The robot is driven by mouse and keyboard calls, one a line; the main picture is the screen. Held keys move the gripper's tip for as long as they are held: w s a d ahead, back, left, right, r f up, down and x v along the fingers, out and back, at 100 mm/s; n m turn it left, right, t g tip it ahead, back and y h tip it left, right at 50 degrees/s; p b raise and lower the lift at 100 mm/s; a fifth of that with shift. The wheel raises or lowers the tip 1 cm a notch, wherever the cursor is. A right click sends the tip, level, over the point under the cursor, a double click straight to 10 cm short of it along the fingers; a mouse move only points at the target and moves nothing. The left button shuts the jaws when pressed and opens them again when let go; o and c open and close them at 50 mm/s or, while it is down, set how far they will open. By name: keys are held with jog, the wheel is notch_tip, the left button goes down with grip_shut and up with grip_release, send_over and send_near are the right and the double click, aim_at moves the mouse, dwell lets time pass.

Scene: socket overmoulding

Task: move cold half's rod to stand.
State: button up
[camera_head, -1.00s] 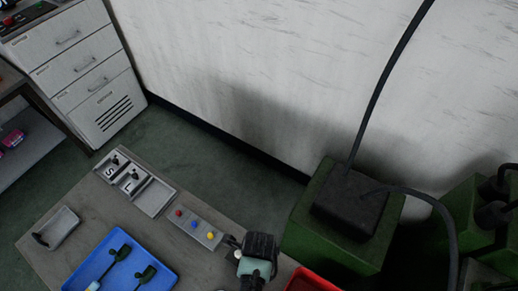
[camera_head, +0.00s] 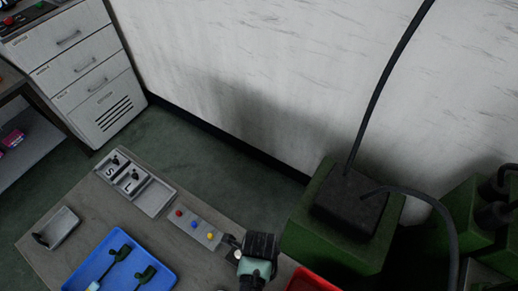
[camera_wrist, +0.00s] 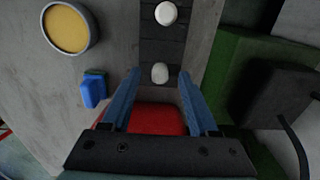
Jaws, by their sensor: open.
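My gripper (camera_wrist: 159,80) is open in the wrist view, its two blue fingers spread. A pale round knob (camera_wrist: 160,73) on a dark strip (camera_wrist: 160,45) shows between the fingertips; I cannot tell its height or whether it is touched. A second pale knob (camera_wrist: 165,13) sits farther up the strip. I cannot tell which knob, if either, is the cold half's rod. In the head view my gripper (camera_head: 240,252) is at the bottom, partly hidden by my wrist. A grey strip with red, blue and yellow tops (camera_head: 195,226) lies left of it; which thing is the stand is unclear.
A blue tray (camera_head: 75,279) holds dark green parts. A grey tray marked S and L (camera_head: 153,197) lies behind it. A red container (camera_wrist: 155,120) shows below the knob. A green block (camera_head: 298,235) stands close at the right. A blue piece (camera_wrist: 94,90) and yellow-topped round (camera_wrist: 70,28) are at left.

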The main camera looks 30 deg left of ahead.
notch_tip(320, 180, up, 13)
jog(key=shift+f+b, duration=0.2)
jog(key=shift+b, duration=0.2)
dwell(0.4)
jog(key=w+a+r+n+t+y+b, duration=0.15)
jog(key=w+r+n+t, duration=0.35)
jog(key=w+r, duration=0.65)
jog(key=w+d+r+n+t, duration=0.25)
jog(key=w+r+t, duration=0.55)
jog(key=w+r, duration=0.5)
jog(key=s+d+r+n+t+b, duration=0.1)
jog(key=d+r+n+t, duration=0.15)
jog(key=r, duration=0.75)
jog(key=s+d+r+n+t+b, duration=0.1)
jog(key=r+n+t, duration=0.25)
jog(key=r, duration=0.75)
jog(key=s+d+r+n+t, duration=0.2)
jog(key=s+r+t, duration=0.2)
jog(key=r, duration=0.5)
jog(key=s+d+r+n+t+h, duration=0.1)
jog(key=s+d+r+n+t, duration=0.2)
jog(key=s+r, duration=0.4)
jog(key=shift+s+r+t+b, duration=0.35)
jog(key=shift+r+t, duration=0.35)
jog(key=shift+r, duration=0.25)
jog(key=shift+h, duration=0.25)
jog(key=shift+c, duration=0.8)
